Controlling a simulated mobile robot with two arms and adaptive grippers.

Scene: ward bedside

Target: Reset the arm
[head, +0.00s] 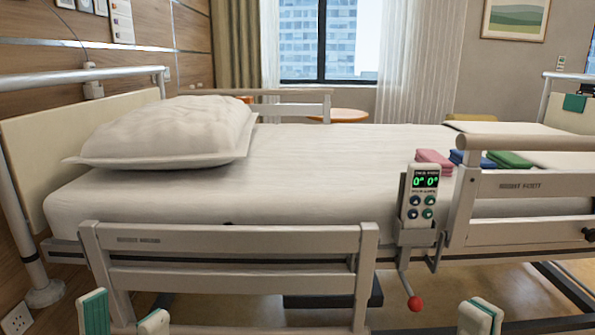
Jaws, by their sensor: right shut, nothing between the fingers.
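My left gripper (122,310) shows at the bottom left edge of the head view. Its two green-padded fingertips stand apart with nothing between them. My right gripper (481,314) shows at the bottom edge, right of centre. Its fingertips are together and hold nothing. Both grippers are in front of the bed (330,165), low in the view and apart from each other. The rest of both arms is out of view.
The near left side rail (230,240) is lowered; the near right rail (530,185) stands higher. Between them are a control panel (423,192) reading 0° 0° and a red-knobbed crank (415,303). A pillow (165,130) and folded cloths (433,160) lie on the bed.

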